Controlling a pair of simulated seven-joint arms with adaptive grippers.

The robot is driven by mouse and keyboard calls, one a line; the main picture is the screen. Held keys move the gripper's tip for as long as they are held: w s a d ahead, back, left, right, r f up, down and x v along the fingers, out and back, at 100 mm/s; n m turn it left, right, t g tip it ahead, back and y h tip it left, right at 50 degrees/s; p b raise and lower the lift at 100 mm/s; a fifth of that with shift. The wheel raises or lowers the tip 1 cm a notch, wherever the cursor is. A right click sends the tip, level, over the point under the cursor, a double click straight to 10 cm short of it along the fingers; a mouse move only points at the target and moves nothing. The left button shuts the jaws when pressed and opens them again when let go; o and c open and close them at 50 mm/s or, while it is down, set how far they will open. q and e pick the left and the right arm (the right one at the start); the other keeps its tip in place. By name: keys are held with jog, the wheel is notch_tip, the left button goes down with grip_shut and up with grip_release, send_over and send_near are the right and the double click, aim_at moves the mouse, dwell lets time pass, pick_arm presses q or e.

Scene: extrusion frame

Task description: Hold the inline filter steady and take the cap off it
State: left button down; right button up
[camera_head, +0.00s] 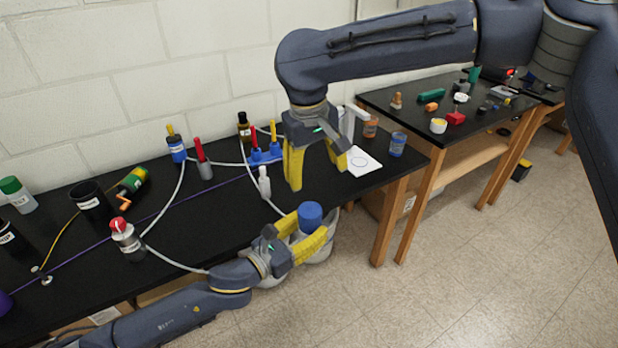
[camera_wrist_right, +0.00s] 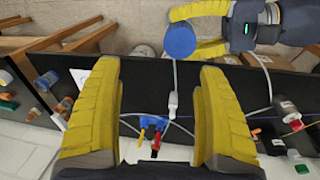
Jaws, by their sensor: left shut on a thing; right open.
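The inline filter's blue cap (camera_head: 310,214) stands up between the yellow fingers of my left gripper (camera_head: 313,226), just off the table's front edge. My left gripper is shut on the filter; its body is mostly hidden by the fingers. In the right wrist view the blue cap (camera_wrist_right: 179,41) shows at the top, with my left gripper's fingers on either side. My right gripper (camera_head: 318,176) points down over the table, behind and above the cap. It is open and empty; its two yellow fingers (camera_wrist_right: 160,75) are wide apart in the right wrist view, apart from the cap.
A blue holder (camera_head: 264,156) with red and yellow-topped items and a small white bottle (camera_head: 264,182) stand left of my right gripper. White tubing and a purple cord cross the black table (camera_head: 215,215).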

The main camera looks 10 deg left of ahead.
aim_at(310, 211)
jog(key=m, duration=0.2)
jog(key=s+m, duration=0.1)
jog(key=m, duration=0.1)
jog(key=s+a+m+g, duration=0.1)
jog(key=m, duration=0.1)
jog(key=shift+a+f+m+y, duration=0.1)
jog(key=shift+f+m+y, duration=0.3)
notch_tip(310, 211, down, 12)
jog(key=shift+r, duration=0.1)
dwell(0.4)
